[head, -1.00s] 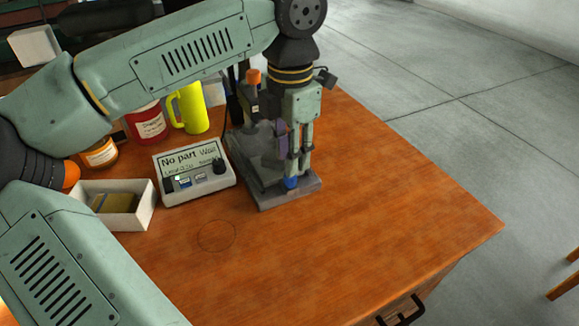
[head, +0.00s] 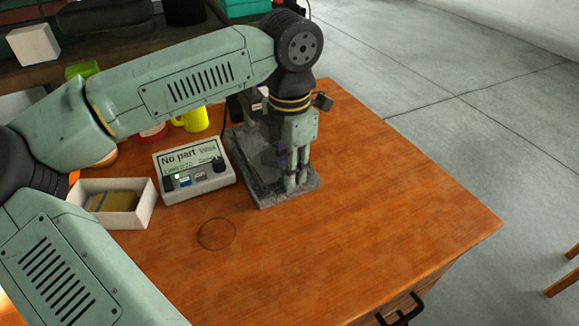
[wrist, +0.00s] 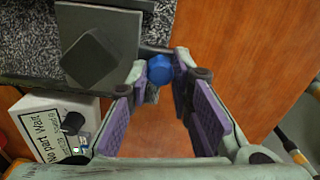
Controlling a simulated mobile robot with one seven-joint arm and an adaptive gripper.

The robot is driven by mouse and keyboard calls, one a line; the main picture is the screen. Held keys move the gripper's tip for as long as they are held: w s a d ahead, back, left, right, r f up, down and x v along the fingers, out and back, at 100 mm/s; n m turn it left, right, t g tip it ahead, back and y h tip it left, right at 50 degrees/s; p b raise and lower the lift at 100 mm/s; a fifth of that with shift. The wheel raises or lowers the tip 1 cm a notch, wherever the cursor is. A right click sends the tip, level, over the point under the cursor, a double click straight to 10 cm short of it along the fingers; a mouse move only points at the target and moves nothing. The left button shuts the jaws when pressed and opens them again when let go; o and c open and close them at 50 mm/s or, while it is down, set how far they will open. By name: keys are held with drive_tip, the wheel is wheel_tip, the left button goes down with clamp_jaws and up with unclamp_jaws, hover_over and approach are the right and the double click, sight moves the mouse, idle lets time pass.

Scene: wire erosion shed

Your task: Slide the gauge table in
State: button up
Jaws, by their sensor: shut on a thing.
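The gauge stands on a speckled grey base (head: 268,202) on the wooden bench, mostly behind my gripper in the head view. In the wrist view, its flat dark grey table (wrist: 118,25) lies over the speckled base (wrist: 25,50), with a dark square block (wrist: 92,58) above it. A blue knob (wrist: 159,69) sits at the front edge of the table. My gripper (head: 293,186) points down at the front of the gauge, its fingertips shut on the blue knob. In the head view the knob and most of the table are hidden by my gripper.
A readout box (head: 195,172) showing "No part" stands left of the gauge. A white open box (head: 146,205) with a brownish-yellow piece is farther left. A yellow mug (head: 194,120) stands behind. The bench front and right are clear, except for a thin ring mark (head: 216,234).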

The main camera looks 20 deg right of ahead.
clamp_jaws()
drive_tip(key=w, duration=0.3)
drive_tip(key=w+a, duration=0.1)
drive_tip(key=w, duration=0.2)
drive_tip(key=w+a, duration=0.1)
drive_tip(key=w, duration=0.2)
drive_tip(key=shift+w+r, duration=0.1)
drive_tip(key=shift+w, duration=0.3)
drive_tip(key=o, duration=0.6)
unclamp_jaws()
drive_tip(key=shift+c, duration=0.2)
wheel_tip(320, 180, up, 12)
